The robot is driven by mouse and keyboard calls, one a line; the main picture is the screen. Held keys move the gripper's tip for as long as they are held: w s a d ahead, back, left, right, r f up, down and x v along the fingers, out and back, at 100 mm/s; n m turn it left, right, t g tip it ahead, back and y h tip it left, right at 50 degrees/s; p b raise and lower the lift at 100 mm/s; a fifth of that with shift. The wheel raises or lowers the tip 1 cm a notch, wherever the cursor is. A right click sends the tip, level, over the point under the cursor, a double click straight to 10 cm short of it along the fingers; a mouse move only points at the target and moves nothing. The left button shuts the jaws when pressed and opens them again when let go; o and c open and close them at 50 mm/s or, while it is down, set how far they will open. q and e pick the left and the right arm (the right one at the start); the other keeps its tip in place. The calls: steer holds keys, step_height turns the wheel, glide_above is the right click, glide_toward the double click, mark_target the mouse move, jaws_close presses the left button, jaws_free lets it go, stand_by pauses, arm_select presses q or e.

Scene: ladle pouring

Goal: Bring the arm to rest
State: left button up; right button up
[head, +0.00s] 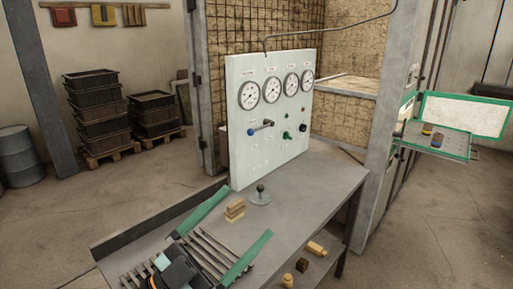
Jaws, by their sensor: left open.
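My left gripper (170,258) is at the bottom of the head view, a dark body with pale teal parts. It is open, and I see nothing held in it. It is over or just in front of a slatted grey rack (210,252) with green side rails, on the near left part of the grey metal table (310,190). I cannot tell whether it touches the rack. Part of it is cut off by the bottom edge. My right gripper is not in view. No ladle can be made out.
A pale panel (270,165) with several gauges, a lever (262,126) and knobs stands on the table. A small black-knobbed stand (261,195) and wooden blocks (235,209) are before it. A green-framed shelf (440,142) is at right. The table's right part is clear.

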arm_select(q)
steer(key=w+a+f+n+t+y, duration=0.5)
steer(key=a+f+n+t+y, duration=0.2)
steer(key=a+n+y, duration=0.55)
steer(key=s+a+f+n+g+y, duration=0.2)
steer(key=a+f+g+y, duration=0.15)
steer(key=f, duration=0.35)
steer(key=s+a+f+n+g+y, duration=0.25)
steer(key=f+y, duration=0.25)
steer(key=f, duration=0.3)
steer(key=s+f+m+g+h, duration=0.1)
steer(key=s+f+g, duration=0.55)
steer(key=s, duration=0.25)
steer(key=s+f+m+g, duration=0.1)
steer(key=s+f+g, duration=0.4)
steer(key=s+f, duration=0.3)
steer(key=w+d+f+t+h+p, duration=0.1)
steer(key=w+d+f+t+h, duration=0.1)
steer(key=f, duration=0.6)
steer(key=shift+w+d+f+t, duration=0.3)
steer(key=shift+w+d+t, duration=0.3)
steer(key=shift+d+t, duration=1)
steer(key=shift+a+t, duration=0.25)
steer(key=shift+a, duration=0.05)
